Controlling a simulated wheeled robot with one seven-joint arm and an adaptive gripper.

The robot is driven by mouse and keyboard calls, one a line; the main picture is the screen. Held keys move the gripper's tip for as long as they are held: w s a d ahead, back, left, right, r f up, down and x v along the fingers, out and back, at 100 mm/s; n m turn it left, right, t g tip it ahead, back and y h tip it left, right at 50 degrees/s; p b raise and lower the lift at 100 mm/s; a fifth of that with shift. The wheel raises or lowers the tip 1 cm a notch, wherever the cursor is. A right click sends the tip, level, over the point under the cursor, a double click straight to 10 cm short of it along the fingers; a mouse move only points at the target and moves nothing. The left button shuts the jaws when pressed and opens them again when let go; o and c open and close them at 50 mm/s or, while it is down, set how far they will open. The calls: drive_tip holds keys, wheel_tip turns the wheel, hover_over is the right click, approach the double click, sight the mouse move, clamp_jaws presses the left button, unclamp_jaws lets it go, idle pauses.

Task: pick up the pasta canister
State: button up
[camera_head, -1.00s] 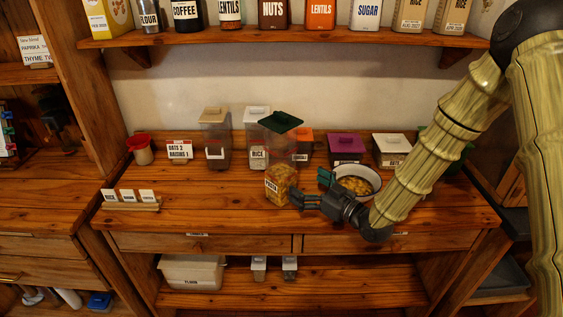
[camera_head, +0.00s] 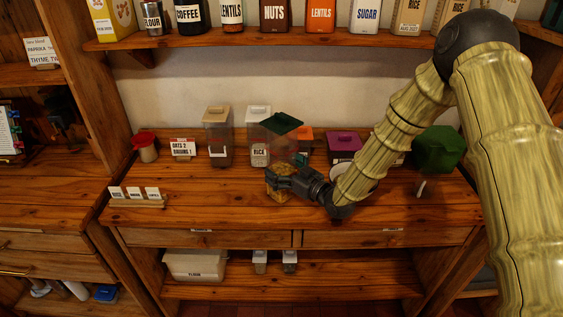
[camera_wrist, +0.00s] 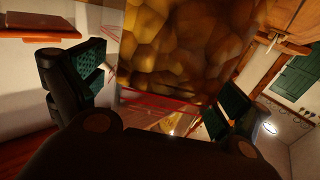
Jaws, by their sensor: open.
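The pasta canister (camera_head: 277,195) stands on the wooden counter, a clear block-shaped jar with yellow-brown pasta. In the head view my gripper partly covers it. In the wrist view the canister (camera_wrist: 185,50) fills the upper middle, close up, between the two dark fingers with green pads. My gripper (camera_head: 283,174) is open, with its fingers on either side of the canister; it also shows in the wrist view (camera_wrist: 155,98). I cannot tell whether either finger touches the canister.
A white bowl (camera_head: 367,185) is partly hidden behind my arm. A small card holder (camera_head: 137,203) sits at the left. The front counter is mostly clear.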

drive_tip(key=shift+a, duration=0.1)
drive_tip(key=shift+w, duration=0.1)
drive_tip(key=c, duration=1.5)
drive_tip(key=shift+r, duration=0.2)
